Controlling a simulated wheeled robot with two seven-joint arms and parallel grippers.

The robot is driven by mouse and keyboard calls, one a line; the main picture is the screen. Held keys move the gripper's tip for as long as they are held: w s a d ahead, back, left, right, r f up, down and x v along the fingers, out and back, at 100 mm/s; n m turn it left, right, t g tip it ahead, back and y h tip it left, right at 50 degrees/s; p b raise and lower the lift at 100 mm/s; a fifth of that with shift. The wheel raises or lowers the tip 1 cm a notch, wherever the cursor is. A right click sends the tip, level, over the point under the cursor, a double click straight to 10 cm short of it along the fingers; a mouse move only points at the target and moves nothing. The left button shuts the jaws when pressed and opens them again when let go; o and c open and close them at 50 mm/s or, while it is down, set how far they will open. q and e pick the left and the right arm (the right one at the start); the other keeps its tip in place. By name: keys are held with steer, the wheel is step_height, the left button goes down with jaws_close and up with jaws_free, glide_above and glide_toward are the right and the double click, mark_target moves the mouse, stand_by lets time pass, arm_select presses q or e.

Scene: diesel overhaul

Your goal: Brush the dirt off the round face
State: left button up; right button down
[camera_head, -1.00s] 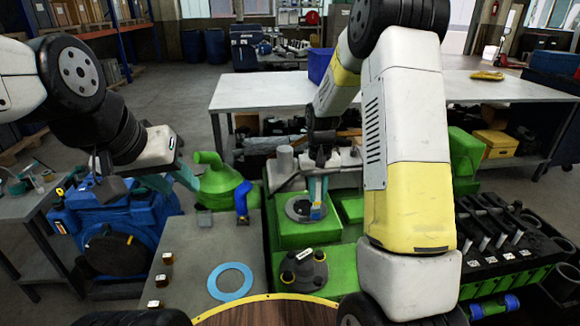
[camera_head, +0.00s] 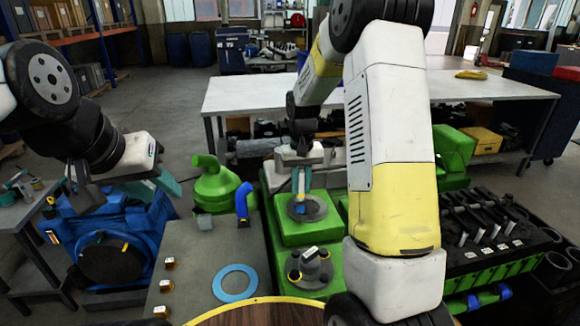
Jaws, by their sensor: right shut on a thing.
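The round face (camera_head: 318,209) is a dark grey disc on top of a green block in the middle of the view. My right gripper (camera_head: 299,168) is above it, shut on a brush (camera_head: 300,186) with a blue part that points down. The brush tip is at the left-centre part of the disc and seems to touch it. The brush and gripper hide part of the face, and dirt is too small to make out. My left gripper (camera_head: 165,184), with teal fingers, hangs above the blue machine at the left; its finger gap is unclear.
A blue machine (camera_head: 125,225) stands at the left. A grey bench top (camera_head: 195,250) carries a blue ring (camera_head: 235,283) and small parts. A green funnel-shaped part (camera_head: 215,185) stands left of the block, and a grey flanged part (camera_head: 309,268) in front. A black engine block (camera_head: 490,240) is at the right.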

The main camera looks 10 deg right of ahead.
mark_target(302, 171)
steer(key=shift+r, duration=2.2)
steer(key=shift+d, duration=0.1)
